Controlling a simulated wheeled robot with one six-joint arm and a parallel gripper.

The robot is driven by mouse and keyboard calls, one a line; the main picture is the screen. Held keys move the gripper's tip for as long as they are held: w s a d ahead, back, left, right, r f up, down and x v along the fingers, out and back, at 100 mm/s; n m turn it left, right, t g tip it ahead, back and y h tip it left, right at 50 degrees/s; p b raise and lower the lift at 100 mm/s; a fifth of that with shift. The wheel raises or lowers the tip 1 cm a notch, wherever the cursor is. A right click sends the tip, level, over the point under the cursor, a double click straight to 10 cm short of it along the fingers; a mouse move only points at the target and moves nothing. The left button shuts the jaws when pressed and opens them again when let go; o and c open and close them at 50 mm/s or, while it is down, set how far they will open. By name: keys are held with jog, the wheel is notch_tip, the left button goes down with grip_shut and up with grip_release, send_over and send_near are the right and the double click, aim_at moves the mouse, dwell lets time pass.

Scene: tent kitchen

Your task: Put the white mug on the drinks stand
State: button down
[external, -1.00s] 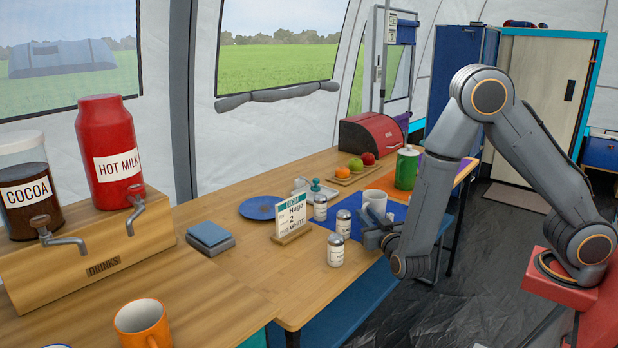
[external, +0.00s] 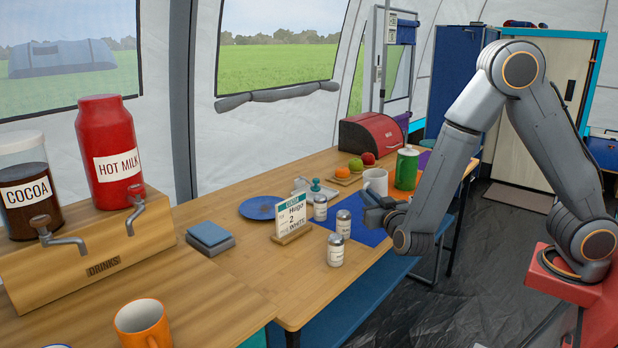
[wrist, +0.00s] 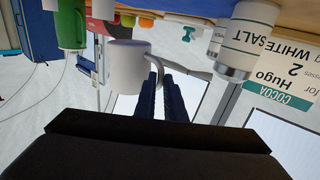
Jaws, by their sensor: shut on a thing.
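The white mug (external: 375,181) is held upright above the blue mat (external: 350,227) on the far table. My gripper (external: 377,207) is shut on the mug's handle. In the wrist view, which looks upside down, the mug (wrist: 126,68) hangs beside the two dark fingers (wrist: 161,80), with its handle at their tips. The wooden drinks stand (external: 140,248) is at the left.
Several labelled shakers (external: 336,250) and an order card (external: 291,217) stand left of my gripper. A green mug (external: 405,170) is just right of the white mug. An orange mug (external: 143,325) stands in front of the drinks stand. Blue cloths (external: 210,237) lie between stand and card.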

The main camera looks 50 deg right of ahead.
jog(key=shift+r, duration=1.7)
notch_tip(320, 180, up, 8)
jog(key=n+g+y+p, duration=0.1)
jog(key=n+y+p, duration=0.2)
jog(key=n+y, duration=1.4)
send_over(248, 315)
jog(key=s+a, duration=0.2)
jog(key=s, duration=0.2)
jog(key=m+y, duration=0.4)
jog(key=shift+n+y, duration=0.3)
jog(key=shift+s+a+f, duration=0.1)
jog(key=shift+a+f, duration=0.1)
jog(key=shift+f, duration=1.45)
jog(key=shift+s+a+f, duration=0.1)
jog(key=shift+a+f, duration=0.05)
jog(key=shift+f, duration=1.45)
jog(key=shift+a+f, duration=0.2)
jog(key=shift+f, duration=1.45)
jog(key=shift+f, duration=0.1)
